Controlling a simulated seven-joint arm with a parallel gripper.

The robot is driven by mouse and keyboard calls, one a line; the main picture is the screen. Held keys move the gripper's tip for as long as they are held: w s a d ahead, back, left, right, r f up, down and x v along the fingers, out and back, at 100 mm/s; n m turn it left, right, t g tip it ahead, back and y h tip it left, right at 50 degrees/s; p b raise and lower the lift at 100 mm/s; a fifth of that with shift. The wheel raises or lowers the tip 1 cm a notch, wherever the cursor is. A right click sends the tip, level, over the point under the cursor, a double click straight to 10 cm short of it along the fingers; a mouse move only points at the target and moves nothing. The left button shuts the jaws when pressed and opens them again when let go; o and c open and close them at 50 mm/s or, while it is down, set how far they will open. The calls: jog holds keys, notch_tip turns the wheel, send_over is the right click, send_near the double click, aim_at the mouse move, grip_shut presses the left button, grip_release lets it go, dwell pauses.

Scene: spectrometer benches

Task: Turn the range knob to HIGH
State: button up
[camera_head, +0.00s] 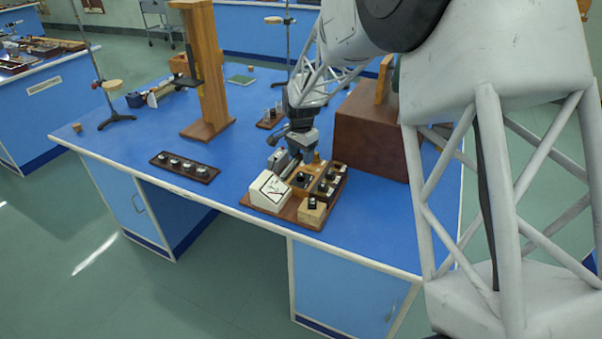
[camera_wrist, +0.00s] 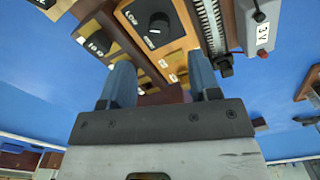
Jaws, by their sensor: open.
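The range knob is a black round knob (camera_wrist: 160,22) on a wooden block (camera_wrist: 168,48) in the wrist view. A LOW label (camera_wrist: 130,17) is beside it, and a second dark label (camera_wrist: 151,42) is too small to read surely. In the head view the knob (camera_head: 302,178) sits on the instrument board (camera_head: 290,212), behind and right of the white meter (camera_head: 268,189). My gripper (camera_wrist: 161,72) is open and empty. Its two fingers stand apart, short of the knob in the wrist view, with no contact visible. The knob's pointer direction is unclear.
Dark terminal blocks (camera_head: 326,184) and a small wooden block with a black top (camera_head: 312,210) crowd the board. A large brown box (camera_head: 370,130) stands to the right. A dark strip with several knobs (camera_head: 185,167) lies left. Blue bench top is free between them.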

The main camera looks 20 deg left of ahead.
aim_at(301, 173)
jog(key=shift+f, duration=0.1)
jog(key=shift+f, duration=3.8)
jog(key=c, duration=0.9)
